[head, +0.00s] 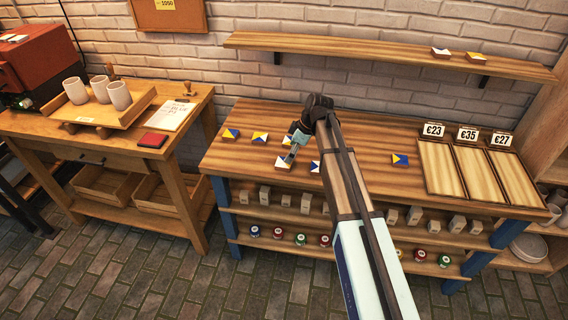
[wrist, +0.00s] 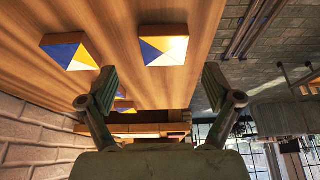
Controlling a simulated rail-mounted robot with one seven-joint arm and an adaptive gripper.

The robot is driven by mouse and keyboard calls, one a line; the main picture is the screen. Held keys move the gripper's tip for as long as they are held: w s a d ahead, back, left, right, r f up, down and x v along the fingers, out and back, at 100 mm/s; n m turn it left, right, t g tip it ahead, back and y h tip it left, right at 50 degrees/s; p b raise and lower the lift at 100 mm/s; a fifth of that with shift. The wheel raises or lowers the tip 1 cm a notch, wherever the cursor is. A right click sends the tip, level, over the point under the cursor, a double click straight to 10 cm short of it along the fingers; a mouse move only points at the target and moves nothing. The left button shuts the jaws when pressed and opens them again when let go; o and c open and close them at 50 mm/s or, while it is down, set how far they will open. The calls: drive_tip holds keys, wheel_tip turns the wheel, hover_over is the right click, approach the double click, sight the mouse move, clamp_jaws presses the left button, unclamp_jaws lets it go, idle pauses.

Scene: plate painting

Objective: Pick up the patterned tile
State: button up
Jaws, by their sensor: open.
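Several patterned tiles lie flat and spaced apart on the wooden bench top (head: 370,130). Blue, yellow and white ones include a left tile (head: 231,134), a tile beside it (head: 260,137) and one at right (head: 400,160). My gripper (head: 291,155) is open, low over the bench among the middle tiles, and partly hides some. In the wrist view my open gripper (wrist: 160,84) holds nothing. A blue, yellow and white tile (wrist: 163,45) lies beyond the fingertips, with a blue, white and yellow tile (wrist: 69,51) to its left. Which tile the task means cannot be told.
Three price-marked wooden trays (head: 438,172) stand at the bench's right. A wall shelf (head: 350,49) with two tiles runs above. A side table (head: 190,100) with cups is at left.

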sight(284, 164)
drive_tip(key=shift+s+a+f+p, duration=0.1)
drive_tip(key=shift+a+f+p, duration=0.25)
drive_tip(key=shift+f, duration=0.1)
drive_tip(key=p+x, duration=0.1)
drive_tip(key=x, duration=0.3)
drive_tip(key=shift+s, duration=0.1)
drive_tip(key=c, duration=1.3)
